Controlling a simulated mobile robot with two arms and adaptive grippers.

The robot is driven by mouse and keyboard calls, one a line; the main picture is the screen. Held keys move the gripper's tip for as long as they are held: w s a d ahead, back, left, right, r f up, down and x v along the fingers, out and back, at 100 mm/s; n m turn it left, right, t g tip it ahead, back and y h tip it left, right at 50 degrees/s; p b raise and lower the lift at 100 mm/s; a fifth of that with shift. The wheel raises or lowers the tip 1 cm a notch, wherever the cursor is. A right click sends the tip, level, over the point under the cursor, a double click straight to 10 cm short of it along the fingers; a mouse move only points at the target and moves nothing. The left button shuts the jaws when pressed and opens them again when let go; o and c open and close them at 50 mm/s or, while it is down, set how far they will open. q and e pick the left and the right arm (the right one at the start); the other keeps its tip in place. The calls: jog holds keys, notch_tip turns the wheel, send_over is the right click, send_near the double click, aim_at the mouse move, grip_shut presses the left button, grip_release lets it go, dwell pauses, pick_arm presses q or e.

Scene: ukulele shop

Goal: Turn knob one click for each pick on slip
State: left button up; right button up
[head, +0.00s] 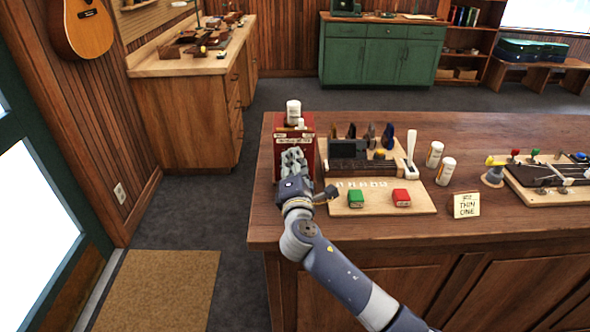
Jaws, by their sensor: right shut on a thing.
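A red box (308,150) stands at the left end of the wooden counter, with a white cylinder (293,112) on top. My right gripper (292,160) is at the box's front, shut on what seems to be its knob; the fingers hide the knob. Pick-like shapes in dark, brown and blue (388,136) stand at the back of a light board beside the box. A small card (466,205) reading "THIN ONE" stands on the counter right of the board. I cannot make out a slip with picks. My left gripper is not in view.
A second board with tools (562,196) is at far right. The counter's front strip is clear.

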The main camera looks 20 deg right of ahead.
jog(key=shift+w+d+r+m, duration=0.1)
jog(key=shift+d+r+m, duration=0.05)
jog(key=shift+r+m, duration=0.3)
jog(key=o, duration=1.1)
jog(key=shift+w+f, duration=0.15)
jog(key=shift+f, duration=0.2)
jog(key=shift+s+f, duration=0.1)
jog(key=shift+s, duration=0.35)
jog(key=v, duration=1.1)
